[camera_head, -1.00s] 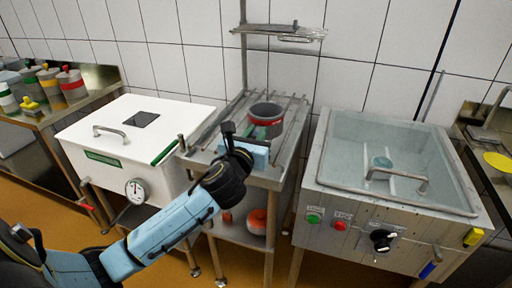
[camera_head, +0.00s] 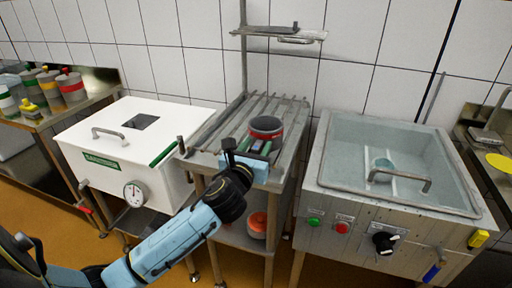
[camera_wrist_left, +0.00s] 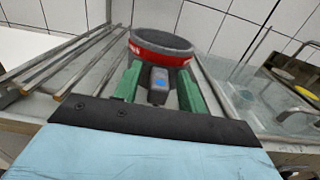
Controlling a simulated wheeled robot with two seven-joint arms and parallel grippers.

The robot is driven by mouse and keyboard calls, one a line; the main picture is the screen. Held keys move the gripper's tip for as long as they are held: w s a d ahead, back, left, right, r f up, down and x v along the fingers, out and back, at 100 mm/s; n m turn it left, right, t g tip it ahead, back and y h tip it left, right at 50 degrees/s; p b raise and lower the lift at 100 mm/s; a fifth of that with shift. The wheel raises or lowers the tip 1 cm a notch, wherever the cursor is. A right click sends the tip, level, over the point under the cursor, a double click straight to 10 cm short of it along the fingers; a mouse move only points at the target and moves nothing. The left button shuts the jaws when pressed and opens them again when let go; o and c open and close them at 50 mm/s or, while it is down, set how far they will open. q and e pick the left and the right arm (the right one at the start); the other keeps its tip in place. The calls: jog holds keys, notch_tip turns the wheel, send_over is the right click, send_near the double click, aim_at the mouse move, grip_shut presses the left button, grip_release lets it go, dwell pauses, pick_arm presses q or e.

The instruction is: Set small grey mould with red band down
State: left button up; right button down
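The small grey mould with a red band (camera_head: 266,125) is upright on or just above the slatted rack of the metal stand; contact at its base is hidden. In the left wrist view the mould (camera_wrist_left: 162,47) shows its dark open rim and red band just beyond my fingertips. My left gripper (camera_head: 262,147) is in front of it, with its green fingers apart. In the left wrist view my left gripper (camera_wrist_left: 159,80) has a finger on each side of a grey block with a blue dot, with visible gaps. My right gripper is not in view.
The slatted rack (camera_head: 225,122) has free room left of the mould. A white vat (camera_head: 130,132) stands to the left and a glass-topped metal basin (camera_head: 400,160) to the right. A small shelf (camera_head: 285,32) hangs above. An orange-red object (camera_head: 257,222) sits on the lower shelf.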

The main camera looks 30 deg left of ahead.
pick_arm(q)
jog(key=shift+r, duration=0.1)
jog(key=shift+s, duration=0.25)
jog(key=p+v, duration=0.1)
jog(key=v, duration=1)
jog(key=shift+s, duration=0.3)
jog(key=s+a+f+n+g+h, duration=0.1)
jog(key=s+f+n+g, duration=0.2)
jog(key=f, duration=0.9)
jog(key=s+a+f+n+g, duration=0.1)
jog(key=f+n+g, duration=0.35)
jog(key=f, duration=0.85)
jog(key=s+f+n+g+h, duration=0.15)
jog(key=f+n, duration=0.45)
jog(key=f, duration=0.6)
jog(key=s+d+f+n+g, duration=0.1)
jog(key=s+f+n, duration=0.4)
jog(key=s, duration=0.5)
jog(key=s+f+n+g+h, duration=0.1)
jog(key=s+f+n+g, duration=0.3)
jog(key=s+f, duration=0.5)
jog(key=s+d+f+n+g, duration=0.1)
jog(key=s+f+n+g, duration=0.1)
jog(key=s+f+n, duration=0.5)
jog(key=s+n, duration=0.1)
jog(key=s, duration=0.5)
jog(key=shift+d, duration=0.3)
